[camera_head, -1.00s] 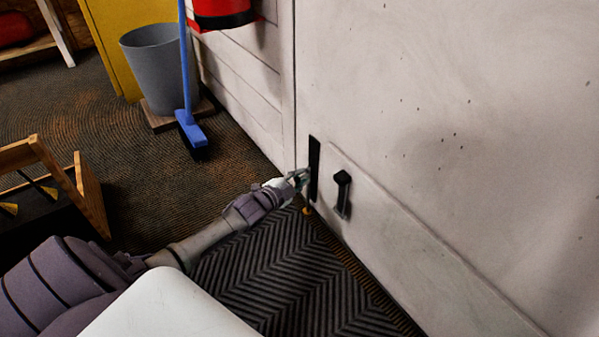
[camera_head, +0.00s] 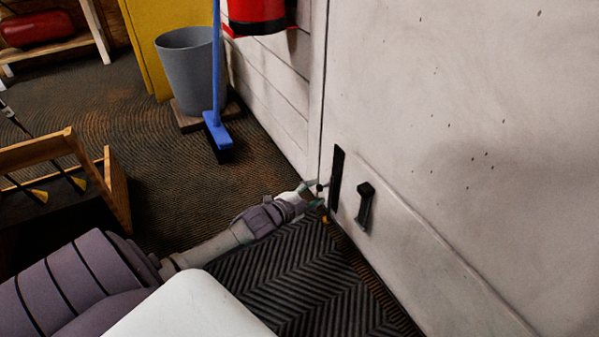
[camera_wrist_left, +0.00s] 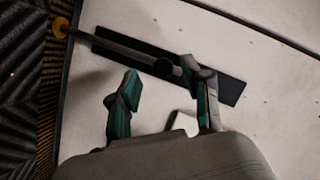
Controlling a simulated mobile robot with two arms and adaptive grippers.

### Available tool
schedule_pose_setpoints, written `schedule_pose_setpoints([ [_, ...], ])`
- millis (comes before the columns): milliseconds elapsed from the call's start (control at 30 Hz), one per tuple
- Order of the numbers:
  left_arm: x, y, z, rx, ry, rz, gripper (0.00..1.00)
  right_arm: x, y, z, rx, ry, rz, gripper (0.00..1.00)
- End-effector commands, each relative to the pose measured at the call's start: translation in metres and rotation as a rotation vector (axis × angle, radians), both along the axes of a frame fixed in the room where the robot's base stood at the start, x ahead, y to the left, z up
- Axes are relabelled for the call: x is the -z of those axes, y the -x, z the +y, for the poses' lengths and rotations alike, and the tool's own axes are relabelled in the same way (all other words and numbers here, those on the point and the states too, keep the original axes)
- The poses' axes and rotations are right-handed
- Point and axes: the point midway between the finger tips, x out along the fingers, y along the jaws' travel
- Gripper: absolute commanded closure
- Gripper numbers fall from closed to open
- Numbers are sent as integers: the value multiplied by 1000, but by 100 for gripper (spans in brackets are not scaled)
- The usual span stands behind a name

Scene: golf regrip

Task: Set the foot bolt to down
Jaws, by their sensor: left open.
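The foot bolt is a black plate (camera_head: 337,180) low on the pale door, with a rod alongside it. In the left wrist view the plate (camera_wrist_left: 225,88) lies aslant, and the rod (camera_wrist_left: 125,50) runs along it to a yellow piece (camera_wrist_left: 59,27) at the floor edge. A dark knob (camera_wrist_left: 163,68) sits on the rod. My left gripper (camera_head: 318,189) is open beside the plate. In the left wrist view its fingers (camera_wrist_left: 163,100) are spread, the right one overlapping the plate; I cannot tell whether it touches. My right gripper is not in view.
A black handle (camera_head: 365,206) stands out from the door (camera_head: 450,130) right of the bolt. A blue broom (camera_head: 216,125) and a grey bin (camera_head: 188,70) stand at the back. A wooden rack (camera_head: 115,190) is at the left. A dark ribbed mat (camera_head: 300,285) covers the floor by the door.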

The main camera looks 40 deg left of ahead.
Motion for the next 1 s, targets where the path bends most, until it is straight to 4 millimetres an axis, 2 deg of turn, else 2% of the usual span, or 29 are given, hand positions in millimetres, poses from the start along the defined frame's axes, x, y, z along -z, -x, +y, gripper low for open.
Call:
schedule_pose_setpoints([
  [33,-1,12,0,1,-1,3,51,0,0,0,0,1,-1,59],
  [200,-8,45,2,1,2,4,51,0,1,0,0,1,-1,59],
  [400,-15,71,4,1,1,3,51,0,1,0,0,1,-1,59],
  [600,-18,79,5,0,1,1,51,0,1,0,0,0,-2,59],
  [1000,-18,79,5,0,1,1,51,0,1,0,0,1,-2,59],
])
